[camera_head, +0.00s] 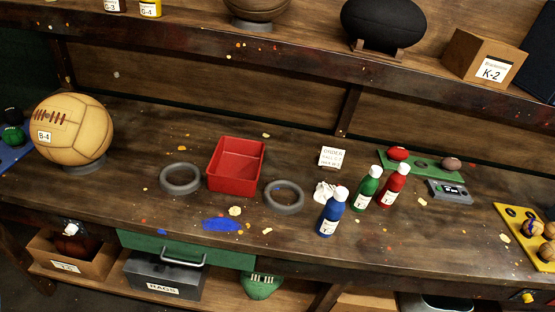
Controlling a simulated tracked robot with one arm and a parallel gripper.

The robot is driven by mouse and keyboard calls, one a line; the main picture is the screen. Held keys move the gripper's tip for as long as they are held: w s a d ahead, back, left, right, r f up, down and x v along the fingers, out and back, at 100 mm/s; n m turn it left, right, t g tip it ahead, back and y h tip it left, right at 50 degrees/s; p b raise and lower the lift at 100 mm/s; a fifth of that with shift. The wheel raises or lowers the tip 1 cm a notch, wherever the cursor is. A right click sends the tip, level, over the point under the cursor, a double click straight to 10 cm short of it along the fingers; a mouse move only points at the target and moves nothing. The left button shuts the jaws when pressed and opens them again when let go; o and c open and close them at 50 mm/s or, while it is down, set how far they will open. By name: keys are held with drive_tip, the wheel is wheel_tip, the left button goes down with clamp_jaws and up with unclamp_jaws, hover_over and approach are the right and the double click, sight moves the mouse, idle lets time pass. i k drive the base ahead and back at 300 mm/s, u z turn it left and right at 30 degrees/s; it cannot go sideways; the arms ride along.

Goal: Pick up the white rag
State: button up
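A small crumpled white rag (323,191) lies on the dark wooden workbench (120,190), right of the middle of the picture. A blue bottle (332,213) with a white cap stands just in front of it and hides part of it. A green bottle (366,189) stands to the right of the rag. My gripper is not in the picture.
A red bottle (393,187) stands beside the green one. A grey ring (284,197) lies left of the rag, near a red tray (236,166). An upper shelf (290,50) runs above the bench. The front right bench top is mostly clear.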

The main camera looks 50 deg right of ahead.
sight(324, 192)
drive_tip(key=z, duration=0.4)
drive_tip(key=i, duration=1.55)
drive_tip(key=z, duration=0.75)
